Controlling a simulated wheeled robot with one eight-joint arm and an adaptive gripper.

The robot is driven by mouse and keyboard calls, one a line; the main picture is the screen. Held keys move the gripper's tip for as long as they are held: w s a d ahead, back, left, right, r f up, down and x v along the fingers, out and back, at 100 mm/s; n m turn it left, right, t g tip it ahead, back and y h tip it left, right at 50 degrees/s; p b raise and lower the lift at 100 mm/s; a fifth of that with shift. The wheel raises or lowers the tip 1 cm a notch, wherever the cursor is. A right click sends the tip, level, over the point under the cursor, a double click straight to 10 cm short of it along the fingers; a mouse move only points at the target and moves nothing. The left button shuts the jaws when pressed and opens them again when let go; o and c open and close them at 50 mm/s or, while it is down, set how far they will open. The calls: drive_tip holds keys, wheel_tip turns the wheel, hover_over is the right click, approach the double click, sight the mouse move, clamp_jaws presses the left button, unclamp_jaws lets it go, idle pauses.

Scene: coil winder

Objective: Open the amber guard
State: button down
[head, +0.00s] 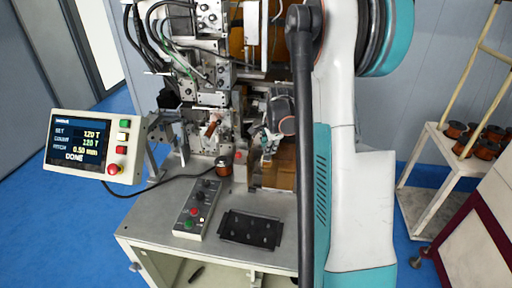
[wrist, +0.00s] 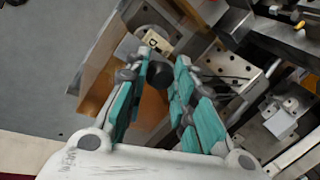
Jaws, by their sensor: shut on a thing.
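The amber guard (head: 280,176) is an orange-brown see-through panel at the right side of the winder, partly hidden behind my arm in the head view. It also shows in the wrist view (wrist: 150,112), behind and between my fingers. My gripper (wrist: 164,72) has its teal fingers on either side of a dark round knob (wrist: 160,76) in front of the guard, and is shut on it. In the head view my gripper (head: 268,142) is small, and its fingertips are hard to make out.
A control screen (head: 80,146) reading DONE stands at the left. A button box (head: 198,208) and a black tray (head: 250,230) lie on the bench top. A copper spool (head: 223,165) sits by the winder. A rack with several spools (head: 456,130) stands at the right.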

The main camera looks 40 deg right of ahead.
sight(278, 154)
drive_tip(key=s+d, duration=0.3)
drive_tip(key=shift+s+b, duration=0.25)
drive_tip(key=shift+b, duration=0.1)
drive_tip(key=c, duration=1.3)
unclamp_jaws()
drive_tip(key=v, duration=1.2)
drive_tip(key=shift+w, duration=0.1)
